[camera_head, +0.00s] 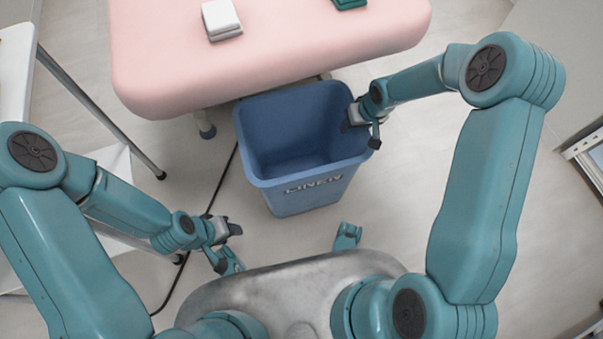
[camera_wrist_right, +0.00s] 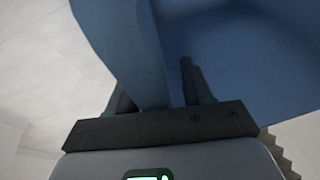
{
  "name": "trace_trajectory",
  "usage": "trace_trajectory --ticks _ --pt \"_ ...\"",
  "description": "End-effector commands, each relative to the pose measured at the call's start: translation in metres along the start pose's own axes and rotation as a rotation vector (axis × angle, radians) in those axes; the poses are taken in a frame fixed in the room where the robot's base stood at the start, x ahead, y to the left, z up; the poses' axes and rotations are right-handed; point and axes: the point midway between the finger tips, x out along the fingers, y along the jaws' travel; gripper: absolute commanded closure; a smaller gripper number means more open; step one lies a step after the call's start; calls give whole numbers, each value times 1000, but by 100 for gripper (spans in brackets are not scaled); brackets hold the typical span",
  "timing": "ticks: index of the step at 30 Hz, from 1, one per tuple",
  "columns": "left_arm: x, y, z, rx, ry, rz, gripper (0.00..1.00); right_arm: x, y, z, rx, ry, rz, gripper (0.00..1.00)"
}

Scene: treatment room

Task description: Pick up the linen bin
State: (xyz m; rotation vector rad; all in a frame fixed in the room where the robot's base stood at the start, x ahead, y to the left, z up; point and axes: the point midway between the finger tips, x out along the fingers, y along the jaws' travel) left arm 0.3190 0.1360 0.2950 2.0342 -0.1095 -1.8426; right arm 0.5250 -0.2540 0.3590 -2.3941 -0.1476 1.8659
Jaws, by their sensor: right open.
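The linen bin (camera_head: 310,187) is a blue, open-topped, empty-looking bin with a lettered label on its front, standing upright on the floor. My right gripper (camera_head: 361,130) is at the bin's right rim. In the right wrist view, the bin (camera_wrist_right: 240,50) fills the upper part, and its wall runs between the two open fingers of my right gripper (camera_wrist_right: 156,90), one outside and one inside. Whether either finger touches the wall I cannot tell. My left gripper (camera_head: 229,246) is open and empty, low at the left, apart from the bin.
A pink padded treatment table (camera_head: 270,55) stands just behind the bin, with folded white cloths (camera_head: 221,19) and a green item (camera_head: 349,3) on it. A white trolley (camera_head: 18,75) is at the left. A dark cable (camera_head: 222,183) runs along the floor left of the bin.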

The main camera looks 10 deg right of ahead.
Motion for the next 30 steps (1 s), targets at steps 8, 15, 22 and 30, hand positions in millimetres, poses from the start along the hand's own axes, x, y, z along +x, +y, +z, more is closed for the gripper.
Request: trace_trajectory --ticks 8,15,22,30 --pt "2 -1 0 0 0 0 57 2 0 0 0 0 0 50" --pt "2 -1 0 0 0 0 57 1 0 0 0 0 0 82" --pt "2 -1 0 0 0 0 57 1 0 0 1 0 0 100" --pt "2 -1 0 0 0 0 57 1 1 1 2 -1 0 100"
